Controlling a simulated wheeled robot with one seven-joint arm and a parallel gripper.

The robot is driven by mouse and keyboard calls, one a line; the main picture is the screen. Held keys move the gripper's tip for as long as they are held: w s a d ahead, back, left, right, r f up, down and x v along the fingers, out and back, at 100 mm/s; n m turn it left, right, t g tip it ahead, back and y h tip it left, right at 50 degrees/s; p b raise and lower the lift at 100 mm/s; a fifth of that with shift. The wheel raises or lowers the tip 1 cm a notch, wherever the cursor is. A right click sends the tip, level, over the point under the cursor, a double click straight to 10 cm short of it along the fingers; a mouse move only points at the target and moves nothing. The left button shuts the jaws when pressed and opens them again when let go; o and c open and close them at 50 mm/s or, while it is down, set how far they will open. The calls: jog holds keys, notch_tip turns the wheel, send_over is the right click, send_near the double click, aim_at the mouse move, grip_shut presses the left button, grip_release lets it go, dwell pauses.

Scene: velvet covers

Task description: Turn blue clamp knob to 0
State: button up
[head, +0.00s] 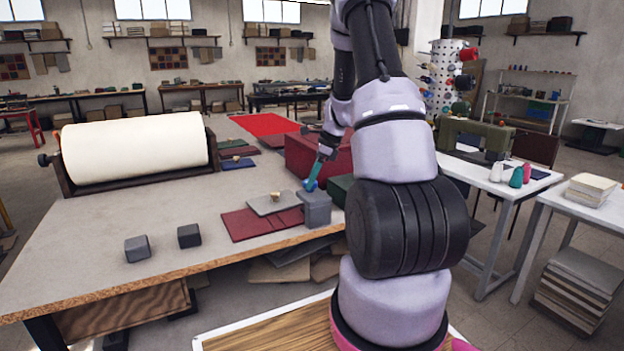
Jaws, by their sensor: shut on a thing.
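The blue clamp knob (309,184) sits on top of a grey block-shaped clamp (317,209) near the right front edge of the worktable. Only a small part of the knob shows. My gripper (311,181) reaches down from above with its teal fingers and is shut on the knob. The knob's marks and its 0 are too small to read here. The grey clamp stands beside a dark red cover (250,224) and a grey plate (274,203) with a small tan knob on it.
Two dark cubes (137,248) (189,236) stand at the front of the table (90,268). A large cream roll (135,150) lies at the back left. A dark red box (300,157) and a green block (341,188) stand close to my gripper. The table's left middle is clear.

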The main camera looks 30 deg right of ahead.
jog(key=n, duration=0.2)
jog(key=n+g, duration=0.1)
jog(key=n, duration=0.1)
jog(key=shift+w+g, duration=0.15)
jog(key=shift+g, duration=0.15)
jog(key=n, duration=0.2)
jog(key=n+g, duration=0.1)
jog(key=shift+w+n+g+y, duration=0.1)
jog(key=shift+n+g+y, duration=0.2)
jog(key=shift+n, duration=0.1)
jog(key=n+g, duration=0.1)
jog(key=n, duration=0.2)
jog(key=shift+w, duration=0.1)
jog(key=shift+n+g+h, duration=0.35)
jog(key=shift+n+h, duration=0.05)
jog(key=shift+n, duration=0.7)
jog(key=shift+n+g+h, duration=0.35)
jog(key=shift+n+h, duration=0.05)
jog(key=shift+n, duration=0.7)
jog(key=o, duration=1.4)
jog(key=shift+c, duration=0.2)
